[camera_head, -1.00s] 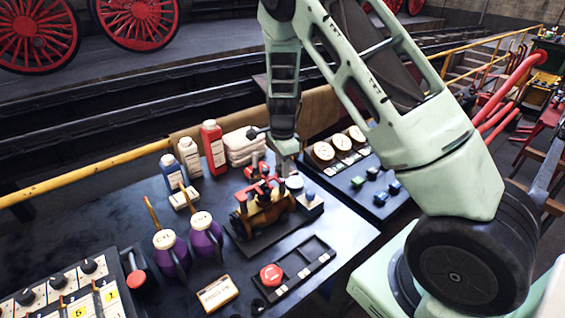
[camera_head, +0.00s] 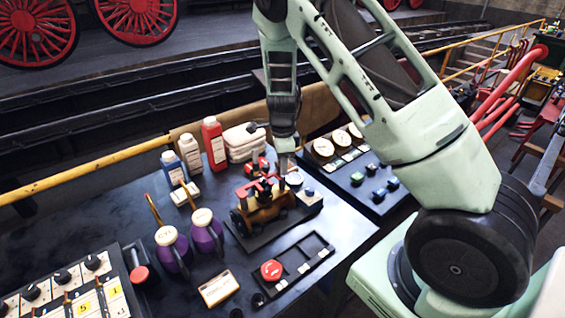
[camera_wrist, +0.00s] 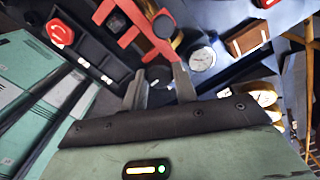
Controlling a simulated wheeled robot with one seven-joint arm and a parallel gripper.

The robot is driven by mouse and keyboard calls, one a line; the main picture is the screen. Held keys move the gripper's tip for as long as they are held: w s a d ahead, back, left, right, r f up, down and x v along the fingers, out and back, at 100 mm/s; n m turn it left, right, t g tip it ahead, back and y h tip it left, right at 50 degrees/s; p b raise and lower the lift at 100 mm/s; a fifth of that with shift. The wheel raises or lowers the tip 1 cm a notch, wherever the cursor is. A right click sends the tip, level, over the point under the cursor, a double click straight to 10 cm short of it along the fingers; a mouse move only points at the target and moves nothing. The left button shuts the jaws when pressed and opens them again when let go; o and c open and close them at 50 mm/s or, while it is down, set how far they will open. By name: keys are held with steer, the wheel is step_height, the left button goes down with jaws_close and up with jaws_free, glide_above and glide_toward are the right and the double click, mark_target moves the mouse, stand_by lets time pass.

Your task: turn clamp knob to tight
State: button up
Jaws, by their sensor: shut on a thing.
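A red clamp (camera_head: 262,184) with dark round knobs sits on top of a brass-coloured model engine (camera_head: 263,207) on the dark bench. In the wrist view the red clamp (camera_wrist: 128,42) lies just beyond my fingertips, with one dark knob (camera_wrist: 163,26) on its right end. My gripper (camera_head: 283,166) points down at the back right of the engine. In the wrist view my gripper (camera_wrist: 160,80) has its two grey fingers a little apart, with a small dark part between them. It is shut on this part, which looks like the clamp knob; the fingers hide much of it.
A round white gauge (camera_wrist: 202,59) stands close right of my fingers. Purple oil cans (camera_head: 206,232), a red bottle (camera_head: 214,143) and a red stop button (camera_head: 271,270) in a black tray stand around the engine. A gauge panel (camera_head: 340,145) lies to the right.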

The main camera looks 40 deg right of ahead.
steer(key=o, duration=1)
steer(key=shift+r, duration=0.1)
step_height(320, 180, up, 17)
steer(key=b, duration=0.4)
steer(key=shift+r, duration=0.15)
